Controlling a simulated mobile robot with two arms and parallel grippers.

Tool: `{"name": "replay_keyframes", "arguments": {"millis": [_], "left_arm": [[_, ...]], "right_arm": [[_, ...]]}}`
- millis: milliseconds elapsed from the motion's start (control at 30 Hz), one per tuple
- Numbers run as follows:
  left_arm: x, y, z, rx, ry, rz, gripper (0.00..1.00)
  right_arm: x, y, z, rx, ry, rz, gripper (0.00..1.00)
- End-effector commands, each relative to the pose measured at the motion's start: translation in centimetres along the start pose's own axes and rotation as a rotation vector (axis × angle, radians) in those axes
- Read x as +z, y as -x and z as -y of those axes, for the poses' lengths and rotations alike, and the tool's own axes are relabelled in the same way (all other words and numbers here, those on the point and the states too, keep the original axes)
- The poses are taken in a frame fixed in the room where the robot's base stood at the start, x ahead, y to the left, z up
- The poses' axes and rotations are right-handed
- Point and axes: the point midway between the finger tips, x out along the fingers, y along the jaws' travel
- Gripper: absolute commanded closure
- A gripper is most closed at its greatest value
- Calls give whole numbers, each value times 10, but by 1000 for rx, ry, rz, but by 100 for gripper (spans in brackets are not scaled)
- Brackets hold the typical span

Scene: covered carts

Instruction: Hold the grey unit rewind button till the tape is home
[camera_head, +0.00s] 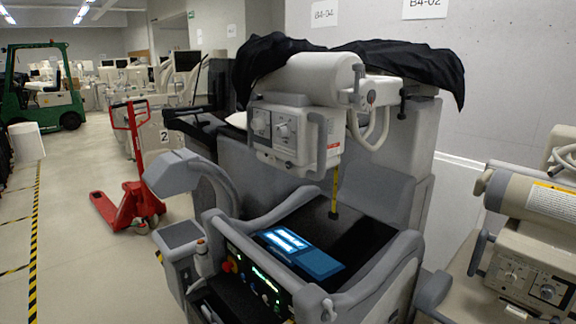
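The grey unit (388,180) is a wheeled cart in the middle, with a pale boxy head (293,135) on an arm above its control panel. The head has two dials on its front and a dark side handle. A yellow tape (336,182) hangs out below the head, with a dark end piece (333,214) just above or at the dark top of the cart; I cannot tell if it touches. The rewind button cannot be picked out at this size. Neither of my grippers is in view.
A black cover (410,65) lies bunched over the unit's top. A lit screen (289,240) and a red knob (229,267) are on its panel. A beige unit (525,255) stands close at right. A red pallet jack (130,170) and open floor are at left.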

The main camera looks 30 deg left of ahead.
Motion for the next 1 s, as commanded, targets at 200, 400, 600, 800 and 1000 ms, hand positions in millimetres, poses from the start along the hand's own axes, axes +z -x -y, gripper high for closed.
{"name": "replay_keyframes", "arguments": {"millis": [200,400,600,800,1000], "left_arm": [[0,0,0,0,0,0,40],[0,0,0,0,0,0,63],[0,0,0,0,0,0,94],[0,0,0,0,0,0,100],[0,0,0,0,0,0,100]], "right_arm": [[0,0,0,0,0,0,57],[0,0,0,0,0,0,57],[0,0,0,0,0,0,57],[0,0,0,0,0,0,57],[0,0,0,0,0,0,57]]}}
